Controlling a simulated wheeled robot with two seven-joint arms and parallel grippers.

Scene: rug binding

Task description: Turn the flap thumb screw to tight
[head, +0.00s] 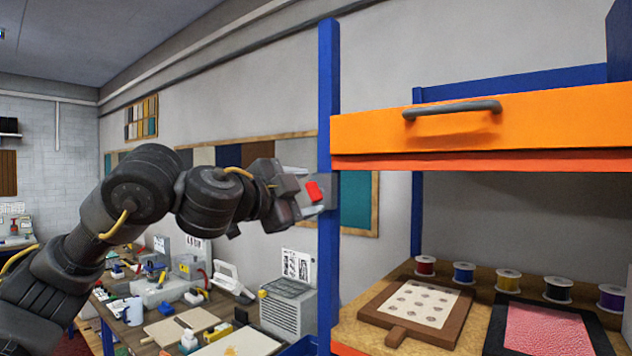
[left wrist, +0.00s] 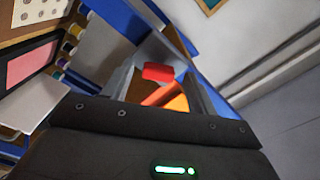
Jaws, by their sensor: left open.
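A small red piece (head: 312,191), which looks like the flap thumb screw, shows beside the blue front post, left of the orange flap (head: 580,120). The flap has a dark grey bar handle (head: 452,109). My left gripper (head: 320,194) is open at the post, with its grey fingers on either side of the red piece. In the left wrist view the red piece (left wrist: 158,72) shows between the spread fingers, with orange behind it. I cannot tell whether a finger touches it. The screw's shaft is hidden. My right gripper is not in view.
The blue post (head: 328,100) stands right at my left gripper. Under the flap, a shelf holds a wooden-framed panel (head: 415,304), a pink panel (head: 548,332) and several thread spools. A cluttered workbench (head: 165,330) lies below my left arm.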

